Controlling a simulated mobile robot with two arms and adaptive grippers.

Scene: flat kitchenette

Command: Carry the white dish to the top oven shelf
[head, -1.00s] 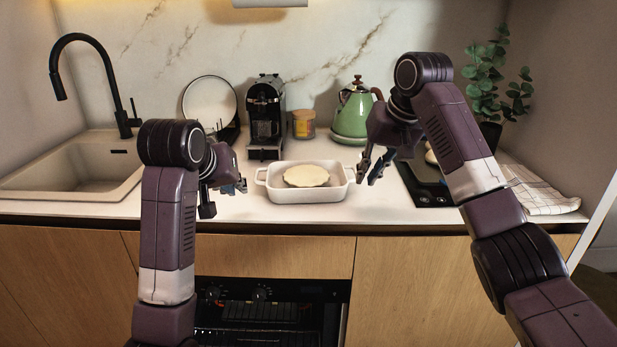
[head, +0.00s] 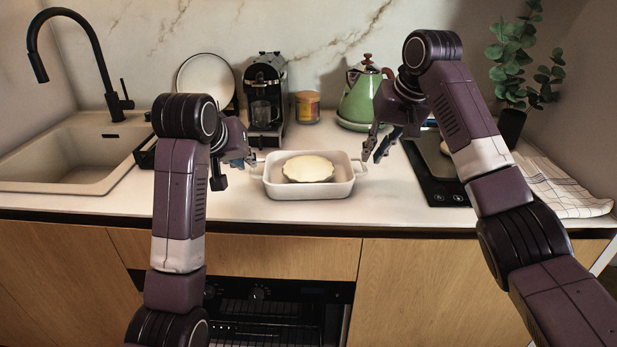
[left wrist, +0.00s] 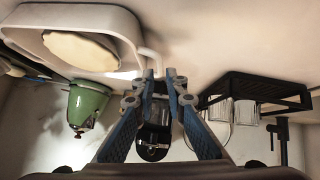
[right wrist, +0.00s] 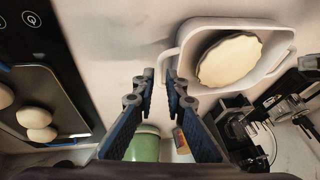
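The white dish (head: 308,189), a rectangular baking dish with a handle at each end and a pale round pie (head: 308,168) inside, stands level on the counter. My left gripper (head: 247,160) is slightly open and empty by the dish's left handle; in the left wrist view its fingertips (left wrist: 160,74) are close to that handle (left wrist: 150,60). My right gripper (head: 374,150) is slightly open and empty by the right handle; in the right wrist view its fingertips (right wrist: 159,75) are close to it (right wrist: 167,60). The oven (head: 270,308) is below the counter, with dark racks visible; its lower part is cut off.
A coffee machine (head: 265,92), a candle jar (head: 307,107) and a green kettle (head: 359,97) stand behind the dish. The sink (head: 70,155) is at left. A black hob (head: 437,182) and checked towel (head: 565,190) are at right. The counter front is clear.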

